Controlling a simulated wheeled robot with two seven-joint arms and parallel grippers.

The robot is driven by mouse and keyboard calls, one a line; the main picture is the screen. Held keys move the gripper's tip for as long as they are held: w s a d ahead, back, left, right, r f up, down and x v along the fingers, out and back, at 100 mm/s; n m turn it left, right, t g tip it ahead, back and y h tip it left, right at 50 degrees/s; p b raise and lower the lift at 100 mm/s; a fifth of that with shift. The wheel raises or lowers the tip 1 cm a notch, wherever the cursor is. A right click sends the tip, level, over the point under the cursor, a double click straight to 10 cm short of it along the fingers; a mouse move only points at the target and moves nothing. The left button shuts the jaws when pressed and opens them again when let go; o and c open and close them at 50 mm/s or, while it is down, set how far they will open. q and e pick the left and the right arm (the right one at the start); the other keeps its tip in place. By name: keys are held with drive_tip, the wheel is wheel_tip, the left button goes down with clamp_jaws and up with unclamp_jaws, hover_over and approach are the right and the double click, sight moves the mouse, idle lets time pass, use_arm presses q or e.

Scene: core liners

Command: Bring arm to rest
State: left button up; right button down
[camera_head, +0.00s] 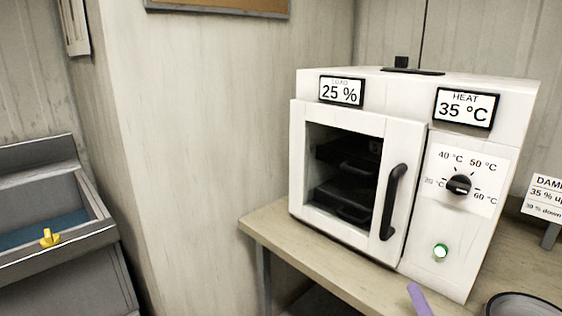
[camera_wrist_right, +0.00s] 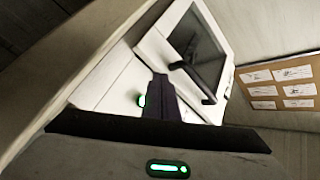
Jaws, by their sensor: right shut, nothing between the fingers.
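My right gripper (camera_head: 419,300) shows as a pale purple tip at the bottom edge of the head view, in front of the white oven (camera_head: 412,100). In the right wrist view its dark fingers (camera_wrist_right: 160,100) are together and hold nothing, and the oven (camera_wrist_right: 105,80) lies beyond them. The oven's glass door (camera_head: 340,180) looks shut, with a black handle (camera_head: 392,202) and dark racks behind the glass. A black dial (camera_head: 459,185) and a lit green button (camera_head: 440,251) are on its right side. Its displays read 25 % and 35 °C. My left gripper is not seen.
The oven stands on a wooden bench (camera_head: 275,228). A round dark-rimmed dish (camera_head: 521,305) and a small sign (camera_head: 544,195) are at the right. A grey bin (camera_head: 80,240) with a yellow piece (camera_head: 49,238) stands at the far left. A board with papers (camera_wrist_right: 282,88) hangs on the wall.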

drive_tip(key=s+a+f+n+g+y, duration=0.1)
drive_tip(key=s+a+f+n+g, duration=0.4)
drive_tip(key=s+f, duration=0.7)
drive_tip(key=s+a+f+n+g+y, duration=0.2)
drive_tip(key=s+a+f+n+g, duration=0.3)
drive_tip(key=s+a+f, duration=0.5)
wheel_tip(320, 180, down, 4)
drive_tip(key=s+n, duration=0.2)
drive_tip(key=shift+s+n+g, duration=0.15)
drive_tip(key=shift+n+g, duration=0.15)
drive_tip(key=shift+g, duration=0.1)
drive_tip(key=shift+d, duration=0.1)
idle(4.9)
